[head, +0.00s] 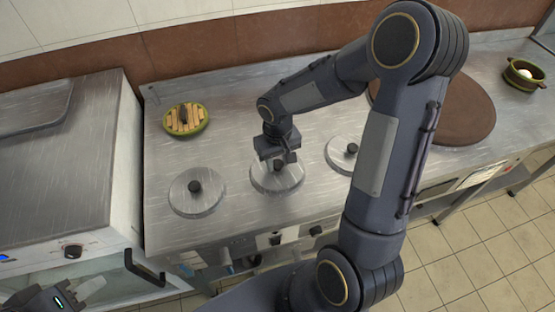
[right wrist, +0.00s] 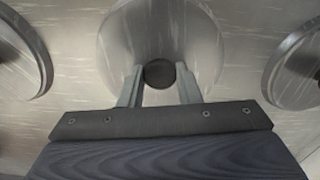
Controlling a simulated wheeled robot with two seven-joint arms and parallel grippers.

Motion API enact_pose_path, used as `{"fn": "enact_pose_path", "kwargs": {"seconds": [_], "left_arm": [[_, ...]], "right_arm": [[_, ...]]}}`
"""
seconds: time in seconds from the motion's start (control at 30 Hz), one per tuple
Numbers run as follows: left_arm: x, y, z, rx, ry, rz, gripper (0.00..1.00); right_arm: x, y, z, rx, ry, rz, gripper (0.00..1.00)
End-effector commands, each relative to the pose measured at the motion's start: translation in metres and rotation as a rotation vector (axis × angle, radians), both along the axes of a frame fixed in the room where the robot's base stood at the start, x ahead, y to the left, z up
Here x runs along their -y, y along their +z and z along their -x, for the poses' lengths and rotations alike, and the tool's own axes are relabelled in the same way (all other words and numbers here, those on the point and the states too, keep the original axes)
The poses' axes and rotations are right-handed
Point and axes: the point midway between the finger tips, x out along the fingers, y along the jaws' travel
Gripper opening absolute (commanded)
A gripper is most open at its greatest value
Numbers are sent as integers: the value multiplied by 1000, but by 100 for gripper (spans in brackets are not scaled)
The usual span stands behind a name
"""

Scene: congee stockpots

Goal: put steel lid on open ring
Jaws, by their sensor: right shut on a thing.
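A round steel lid (head: 268,184) with a dark knob is at the middle of a row of three on the steel counter; it also shows in the right wrist view (right wrist: 118,55). My right gripper (head: 280,158) is shut on its knob (right wrist: 159,73), one finger on each side. I cannot tell whether this lid rests on something or hangs just above the counter. Another steel lid (head: 183,201) lies to the left and a third (head: 338,143) to the right, partly behind my right arm. No open ring shows clearly. My left gripper (head: 62,298) is partly cut off at the lower left.
A green pot with a slatted wooden top (head: 185,119) stands behind the left lid. A large brown round board (head: 465,115) and a small green-brown bowl (head: 524,74) are at the right. A steel-topped unit (head: 55,165) borders the left, with a dark handle (head: 144,268) jutting out in front.

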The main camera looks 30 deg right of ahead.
Motion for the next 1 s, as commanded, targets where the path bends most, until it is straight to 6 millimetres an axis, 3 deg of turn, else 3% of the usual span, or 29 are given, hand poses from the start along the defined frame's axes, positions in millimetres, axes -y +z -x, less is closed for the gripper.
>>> {"fn": "enact_pose_path", "kwargs": {"seconds": [0.47,0.5,0.53,0.83,1.0], "left_arm": [[0,-10,0,0,0,0,36],[0,-9,0,0,0,0,36],[0,-8,0,0,0,0,36],[0,-8,0,0,0,0,36],[0,0,0,0,0,0,36]], "right_arm": [[0,-11,0,0,1,0,5],[0,-9,0,0,1,0,36],[0,-9,0,0,1,0,39],[0,-8,0,0,0,0,39],[0,2,0,0,1,0,39]]}}
